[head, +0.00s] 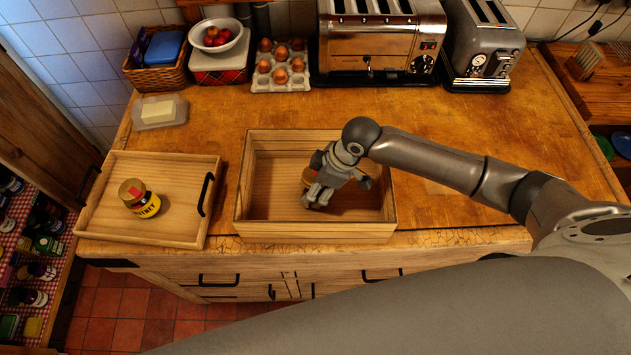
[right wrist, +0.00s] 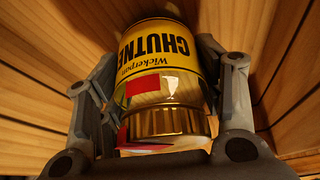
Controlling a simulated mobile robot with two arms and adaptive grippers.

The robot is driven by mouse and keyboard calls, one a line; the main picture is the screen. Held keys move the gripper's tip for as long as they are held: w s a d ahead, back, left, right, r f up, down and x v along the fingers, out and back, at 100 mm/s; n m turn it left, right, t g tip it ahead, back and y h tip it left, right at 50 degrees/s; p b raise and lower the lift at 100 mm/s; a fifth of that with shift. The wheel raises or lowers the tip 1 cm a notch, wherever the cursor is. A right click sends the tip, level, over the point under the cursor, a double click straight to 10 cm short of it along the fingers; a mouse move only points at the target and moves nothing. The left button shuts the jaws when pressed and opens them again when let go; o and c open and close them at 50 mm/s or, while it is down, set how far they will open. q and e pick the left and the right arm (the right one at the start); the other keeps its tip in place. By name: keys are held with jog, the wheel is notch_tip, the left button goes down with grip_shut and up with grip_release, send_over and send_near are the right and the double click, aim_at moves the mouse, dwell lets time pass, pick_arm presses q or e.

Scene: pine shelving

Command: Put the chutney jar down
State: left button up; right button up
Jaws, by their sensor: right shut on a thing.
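The chutney jar (right wrist: 158,60), with a yellow label and a gold lid, is between the fingers of my right gripper (head: 328,182) in the right wrist view. The gripper is shut on it, and the label reads upside down there. In the head view the gripper is down inside the open wooden box (head: 275,228), and only a bit of the jar (head: 308,177) shows behind the fingers. I cannot tell whether the jar touches the box floor. My left gripper is not in view.
A wooden tray (head: 180,228) with black handles stands left of the box, holding a similar yellow-labelled jar (head: 139,198). A butter dish (head: 160,111), an egg carton (head: 281,74) and two toasters (head: 376,50) stand behind. The worktop right of the box is clear apart from my arm.

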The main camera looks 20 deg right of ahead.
jog(key=o, duration=1.1)
jog(key=shift+f, duration=0.1)
jog(key=shift+o, duration=0.2)
jog(key=b+v, duration=0.2)
jog(key=v, duration=1)
jog(key=shift+s, duration=0.1)
